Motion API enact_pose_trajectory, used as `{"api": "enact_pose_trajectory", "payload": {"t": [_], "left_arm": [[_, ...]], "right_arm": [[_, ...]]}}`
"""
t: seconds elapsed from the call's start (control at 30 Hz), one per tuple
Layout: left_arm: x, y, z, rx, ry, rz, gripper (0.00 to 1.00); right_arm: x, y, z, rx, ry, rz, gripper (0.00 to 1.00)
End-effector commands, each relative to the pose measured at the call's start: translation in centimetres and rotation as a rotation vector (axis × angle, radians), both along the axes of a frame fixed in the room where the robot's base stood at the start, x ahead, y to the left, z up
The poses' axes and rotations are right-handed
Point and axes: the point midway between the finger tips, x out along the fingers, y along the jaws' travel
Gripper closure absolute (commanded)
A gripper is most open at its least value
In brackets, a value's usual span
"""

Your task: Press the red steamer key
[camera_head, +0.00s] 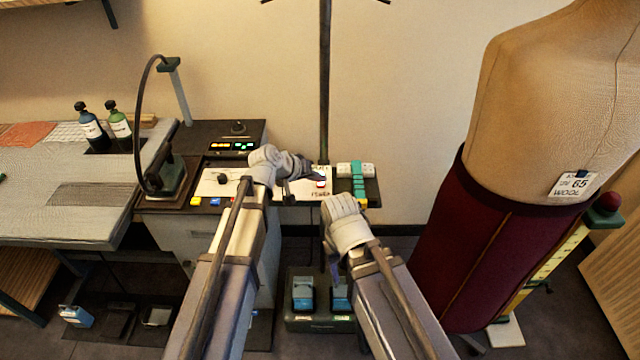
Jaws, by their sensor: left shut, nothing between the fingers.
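The red key (320,183) is a small red-topped switch on a white labelled panel (312,194) beside the dark stand pole. The lettering on the panel is too small to read fully. My left gripper (301,178) is shut and empty. It is just left of the red key in the picture, over the panel; I cannot tell its height or whether it touches anything. My right arm (347,225) comes in below and right of the key, but its fingers are hidden.
A multi-way white and green block (356,172) sits right of the key. Blue and yellow buttons (214,202) line the console's front edge. An iron (165,178) stands at left. A dress form (545,120) in a maroon skirt fills the right. Blue pedals (303,292) are below.

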Motion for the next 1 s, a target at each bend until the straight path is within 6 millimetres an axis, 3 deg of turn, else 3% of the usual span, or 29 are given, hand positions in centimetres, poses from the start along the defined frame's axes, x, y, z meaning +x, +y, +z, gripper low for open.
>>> {"api": "enact_pose_trajectory", "payload": {"t": [0.67, 1.0], "left_arm": [[0.0, 0.0, -0.35, 0.0, 0.0, 0.0, 1.0], [0.0, -0.01, 0.62, 0.0, 0.0, 0.0, 1.0]], "right_arm": [[0.0, 0.0, -0.35, 0.0, 0.0, 0.0, 0.5], [0.0, 0.0, 0.62, 0.0, 0.0, 0.0, 0.5]]}}
